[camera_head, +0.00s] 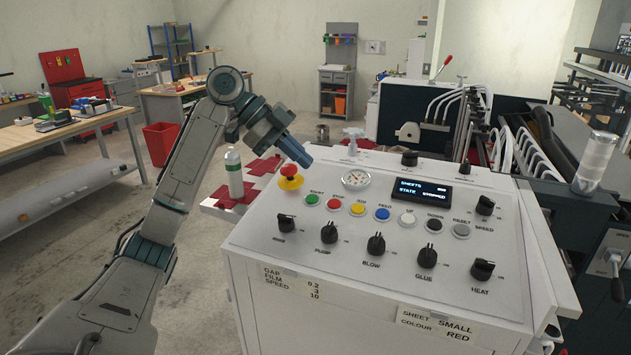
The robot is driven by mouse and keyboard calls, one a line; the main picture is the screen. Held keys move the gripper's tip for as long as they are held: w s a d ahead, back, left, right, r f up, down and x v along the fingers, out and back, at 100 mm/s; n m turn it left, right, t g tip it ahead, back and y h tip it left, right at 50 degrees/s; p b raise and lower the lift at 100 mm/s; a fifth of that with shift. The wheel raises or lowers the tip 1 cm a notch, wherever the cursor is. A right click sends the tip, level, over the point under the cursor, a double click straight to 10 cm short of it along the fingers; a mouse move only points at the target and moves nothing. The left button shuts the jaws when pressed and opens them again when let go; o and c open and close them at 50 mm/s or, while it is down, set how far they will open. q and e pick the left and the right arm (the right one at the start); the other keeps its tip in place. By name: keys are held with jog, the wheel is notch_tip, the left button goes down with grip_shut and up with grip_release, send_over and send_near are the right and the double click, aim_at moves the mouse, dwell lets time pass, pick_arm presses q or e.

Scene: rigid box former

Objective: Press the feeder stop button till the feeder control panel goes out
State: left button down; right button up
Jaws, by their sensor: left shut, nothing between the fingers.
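The feeder control panel (470,262) is the sloped white top of a cabinet. Its dark display (422,193) is lit and reads "SHEETS" and "STATE STOPPED". The red stop button (334,204) sits in a row of round buttons, right of a green one. A red mushroom button on a yellow base (290,177) stands at the panel's upper left. My left gripper (306,161) is shut and empty. In the picture its tips are just above and right of the mushroom button, up and left of the red stop button. My right gripper is out of view.
A round gauge (355,180) sits near the stop button, with a row of black knobs (376,243) below. A white bottle (233,172) and red sheets stand left of the panel. A spray bottle (353,139) is behind it. Machinery fills the right side.

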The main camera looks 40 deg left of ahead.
pick_arm(q)
jog(key=shift+v, duration=1.55)
